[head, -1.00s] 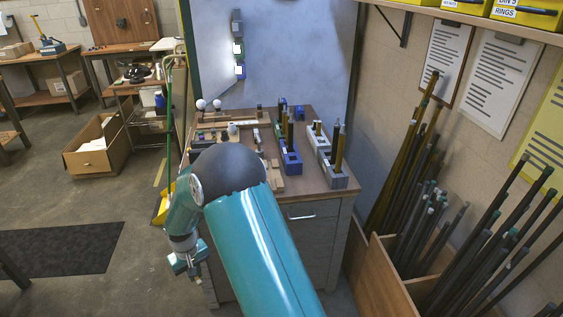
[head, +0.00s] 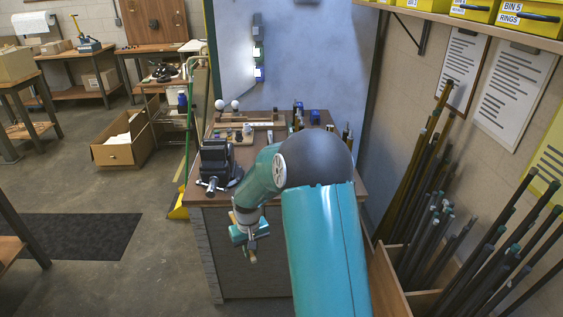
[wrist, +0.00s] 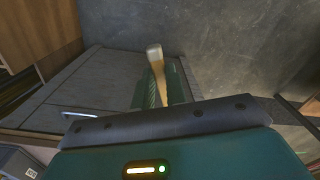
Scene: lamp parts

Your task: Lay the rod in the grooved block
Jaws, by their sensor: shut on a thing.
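My gripper (head: 250,240) hangs in front of the cabinet, below the bench top, at the end of my teal arm. In the wrist view its green fingers (wrist: 161,88) are shut on a slim tan rod (wrist: 155,62), whose pale end sticks out past them. In the head view a short tan end of the rod (head: 252,257) shows under the fingers. The grooved block cannot be made out for sure; my arm hides part of the bench top.
A dark vise (head: 217,165) stands at the front left of the bench top (head: 187,199). Wooden pieces (head: 262,124) and two white bulbs (head: 235,105) are behind it. A bin of dark rods (head: 420,265) stands to the right. Open floor lies to the left.

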